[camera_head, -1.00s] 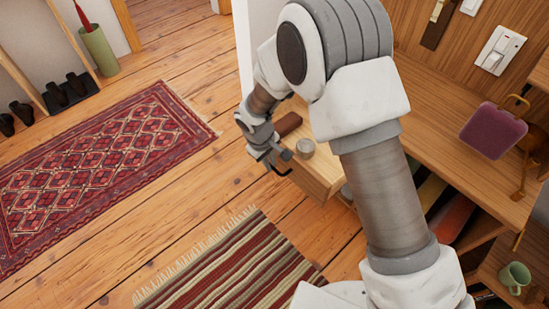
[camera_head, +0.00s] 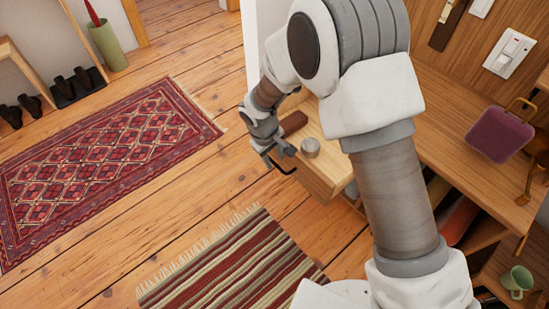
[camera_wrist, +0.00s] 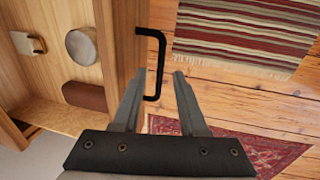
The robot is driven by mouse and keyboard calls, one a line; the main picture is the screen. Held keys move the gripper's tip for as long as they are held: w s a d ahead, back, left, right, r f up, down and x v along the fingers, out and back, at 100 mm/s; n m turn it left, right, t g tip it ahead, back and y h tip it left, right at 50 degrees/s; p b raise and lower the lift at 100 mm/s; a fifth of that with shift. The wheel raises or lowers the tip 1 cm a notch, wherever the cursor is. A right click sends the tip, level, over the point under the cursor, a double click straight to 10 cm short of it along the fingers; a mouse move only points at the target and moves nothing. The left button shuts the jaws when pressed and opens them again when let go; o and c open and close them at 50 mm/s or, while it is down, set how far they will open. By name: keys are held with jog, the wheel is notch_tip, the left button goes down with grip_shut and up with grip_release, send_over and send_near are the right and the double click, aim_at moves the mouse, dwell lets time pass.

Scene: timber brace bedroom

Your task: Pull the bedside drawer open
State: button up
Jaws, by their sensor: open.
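In the wrist view this front (camera_wrist: 119,35) stands left of my fingers. Its black bar handle (camera_wrist: 161,62) sticks out and lies across the gap between my fingertips, with a finger on either side. The handle also shows in the head view (camera_head: 283,168), just below my fingers. My gripper (camera_head: 277,153) is open at the drawer front; its fingers also show in the wrist view (camera_wrist: 157,74). I cannot tell whether a finger touches the handle.
A round grey tin (camera_head: 310,147) and a brown case (camera_head: 293,123) sit beside my gripper. A wooden desk (camera_head: 455,135) with a purple lamp (camera_head: 499,134) stands at the right. A striped rug (camera_head: 235,265) and a red rug (camera_head: 105,165) lie on the open floor.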

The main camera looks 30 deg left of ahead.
notch_tip(320, 180, up, 15)
jog(key=s+a+p, duration=0.1)
jog(key=s+p, duration=0.1)
jog(key=p, duration=0.2)
jog(key=shift+s+r, duration=0.2)
jog(key=shift+s, duration=0.2)
jog(key=shift+a, duration=0.1)
jog(key=w+d+r+m+t, duration=0.1)
jog(key=w+d+r+m, duration=0.15)
jog(key=d+r, duration=0.75)
jog(key=w+d+r+m, duration=0.1)
jog(key=d+r+m, duration=0.3)
jog(key=d+r, duration=0.55)
jog(key=s+d+r+m+t, duration=0.1)
jog(key=s+d+r+m, duration=0.1)
jog(key=s+d+m, duration=0.5)
jog(key=s+d+r+t, duration=0.15)
jog(key=s+d, duration=0.45)
jog(key=d, duration=0.6)
notch_tip(320, 180, up, 18)
jog(key=p, duration=1.9)
jog(key=shift+a+r+y, duration=0.15)
jog(key=shift+r+y, duration=0.05)
jog(key=shift+y, duration=0.2)
